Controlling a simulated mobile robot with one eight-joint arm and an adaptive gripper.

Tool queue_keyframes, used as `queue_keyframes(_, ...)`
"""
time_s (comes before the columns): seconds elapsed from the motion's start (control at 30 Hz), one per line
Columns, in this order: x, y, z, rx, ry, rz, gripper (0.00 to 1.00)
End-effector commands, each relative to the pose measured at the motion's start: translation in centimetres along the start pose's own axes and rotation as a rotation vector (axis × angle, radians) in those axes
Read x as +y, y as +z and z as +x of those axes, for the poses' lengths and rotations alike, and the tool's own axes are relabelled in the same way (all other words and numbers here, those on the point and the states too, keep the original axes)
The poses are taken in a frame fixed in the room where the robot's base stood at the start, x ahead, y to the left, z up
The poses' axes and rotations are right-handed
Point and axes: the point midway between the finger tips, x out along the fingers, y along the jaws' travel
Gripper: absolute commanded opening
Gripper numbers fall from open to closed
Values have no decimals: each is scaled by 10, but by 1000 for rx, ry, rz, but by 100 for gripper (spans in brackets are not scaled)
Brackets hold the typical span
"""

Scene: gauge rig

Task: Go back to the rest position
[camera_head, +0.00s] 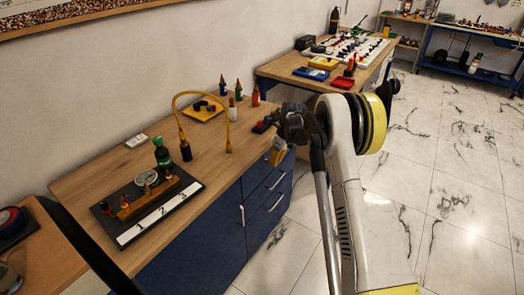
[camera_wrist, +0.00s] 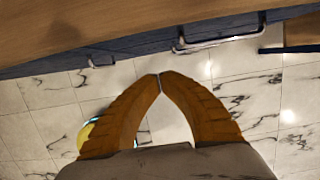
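My gripper (camera_head: 277,156) hangs off the front right edge of the wooden-topped workbench (camera_head: 95,180), beside its blue drawers. In the wrist view its two orange fingers (camera_wrist: 160,76) meet at the tips, with nothing between them. The gauge rig, a black board (camera_head: 187,199) with a strip numbered 1, 2, 3, lies on the left part of the bench. It carries a round gauge (camera_head: 147,177), a brass-coloured manifold (camera_head: 150,198) and a green-topped part (camera_head: 162,155). A yellow hose (camera_head: 201,94) arches between a dark fitting and a brass-coloured fitting, apart from my gripper.
A yellow tray (camera_head: 203,112) and several small bottles (camera_head: 238,91) stand at the bench's back. A second bench (camera_head: 282,68) with boxes and tools is behind. Drawer handles (camera_wrist: 220,41) stick out near my gripper. Marble floor (camera_head: 440,180) is open on the right.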

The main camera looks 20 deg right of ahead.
Motion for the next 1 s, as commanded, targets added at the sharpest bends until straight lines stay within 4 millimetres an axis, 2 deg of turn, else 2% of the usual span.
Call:
queue_keyframes(0.17, 3, 2, -9, -2, -5, -26, 0)
queue_keyframes(0.27, 13, 6, -36, -6, -21, -121, 0)
queue_keyframes(0.37, 32, 11, -80, -12, -52, -294, 0)
queue_keyframes(0.5, 71, 9, -148, -10, -111, -600, 0)
queue_keyframes(0.7, 137, -14, -227, 17, -198, -1041, 0)
queue_keyframes(0.83, 182, -39, -264, 53, -256, -1327, 0)
queue_keyframes(1.0, 240, -82, -292, 121, -330, -1699, 0)
